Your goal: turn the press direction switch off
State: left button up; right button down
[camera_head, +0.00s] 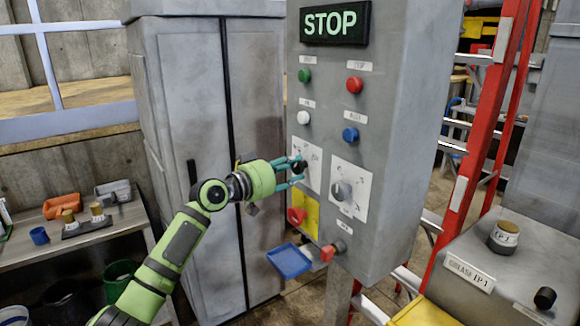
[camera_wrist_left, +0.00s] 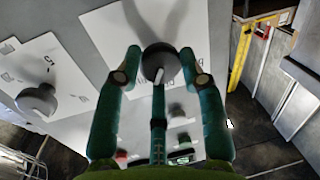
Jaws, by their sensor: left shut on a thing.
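A grey control cabinet (camera_head: 401,130) carries two rotary switches on white plates. My left gripper (camera_head: 297,171) is at the left one, a dark round knob (camera_wrist_left: 159,60) with a pale pointer mark. Its teal fingers are shut on this knob, with fingers on both sides of it in the left wrist view. The second switch, a grey knob (camera_head: 342,190), sits to the right on its own plate and also shows in the left wrist view (camera_wrist_left: 38,102). The plate lettering is too small or blurred to read, so I cannot tell which label names the press direction. My right gripper is not visible.
A lit STOP sign (camera_head: 336,23) tops the panel. Green (camera_head: 304,75), red (camera_head: 354,84), white (camera_head: 303,118) and blue (camera_head: 350,134) buttons sit above the switches. A red knob (camera_head: 296,215) on yellow and a blue tray (camera_head: 289,261) are below. A red ladder (camera_head: 484,120) stands at right.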

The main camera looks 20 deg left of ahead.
pick_arm(q)
jog(key=n, duration=0.1)
jog(key=n+p, duration=0.1)
jog(key=n, duration=0.1)
jog(key=shift+a+r, duration=0.1)
jog(key=shift+r, duration=0.2)
jog(key=shift+w+n+g+p, duration=0.1)
jog(key=shift+n+g+p, duration=0.45)
jog(key=shift+n, duration=0.75)
jog(key=o, duration=1.1)
jog(key=shift+f, duration=0.15)
jog(key=shift+o, duration=0.2)
jog(key=v, duration=1.2)
jog(key=shift+f, duration=0.15)
jog(key=shift+a, duration=0.1)
